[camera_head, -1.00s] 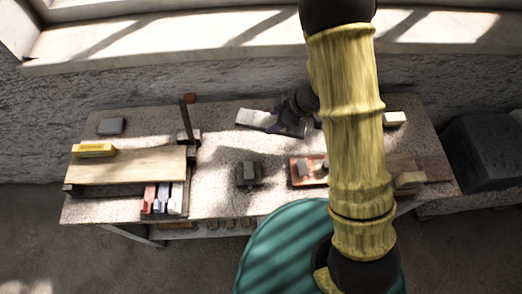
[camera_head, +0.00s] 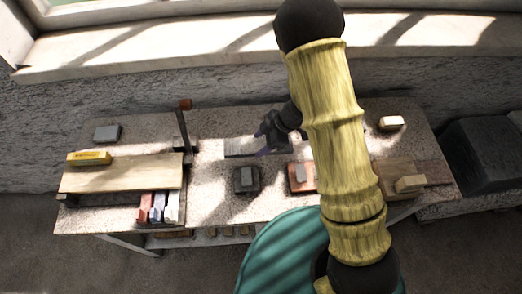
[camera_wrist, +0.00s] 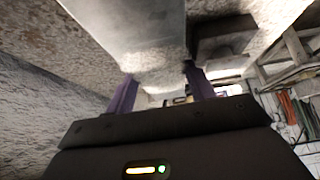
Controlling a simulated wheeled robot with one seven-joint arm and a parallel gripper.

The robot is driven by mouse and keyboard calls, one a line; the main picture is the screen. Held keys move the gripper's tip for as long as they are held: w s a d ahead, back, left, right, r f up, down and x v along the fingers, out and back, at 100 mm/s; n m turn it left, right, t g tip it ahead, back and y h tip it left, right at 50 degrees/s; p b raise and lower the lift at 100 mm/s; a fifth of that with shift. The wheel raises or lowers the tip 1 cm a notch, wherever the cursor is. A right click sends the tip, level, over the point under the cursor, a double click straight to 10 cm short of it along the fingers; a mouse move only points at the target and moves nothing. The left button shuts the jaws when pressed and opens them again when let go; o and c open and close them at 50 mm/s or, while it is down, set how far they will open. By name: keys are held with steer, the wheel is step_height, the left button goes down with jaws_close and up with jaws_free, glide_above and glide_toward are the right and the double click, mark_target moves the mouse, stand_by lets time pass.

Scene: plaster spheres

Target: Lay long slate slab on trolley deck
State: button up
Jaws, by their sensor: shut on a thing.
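The long slate slab (camera_head: 238,148) is flat and grey, in the middle of the workbench toward the back in the head view. My gripper (camera_head: 263,143) has its purple fingers at the slab's right part and is shut on it. In the wrist view the slab (camera_wrist: 135,25) runs away from between the purple fingers (camera_wrist: 160,85). I cannot tell whether the slab touches the bench. No trolley is clear to me; a pale wooden board (camera_head: 115,173) lies raised on dark supports at the left. My arm hides part of the bench right of the gripper.
A dark block (camera_head: 245,187) stands in front of the slab. A reddish board (camera_head: 296,187) is right of it. An upright post (camera_head: 184,130) stands left of the slab. A yellow block (camera_head: 88,158) lies on the wooden board. A pale block (camera_head: 391,123) is at the back right.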

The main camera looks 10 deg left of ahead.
steer(key=shift+f, duration=0.55)
steer(key=shift+f, duration=1.85)
steer(key=shift+f, duration=0.1)
steer(key=o, duration=1.6)
steer(key=shift+f, duration=0.1)
steer(key=shift+s, duration=0.15)
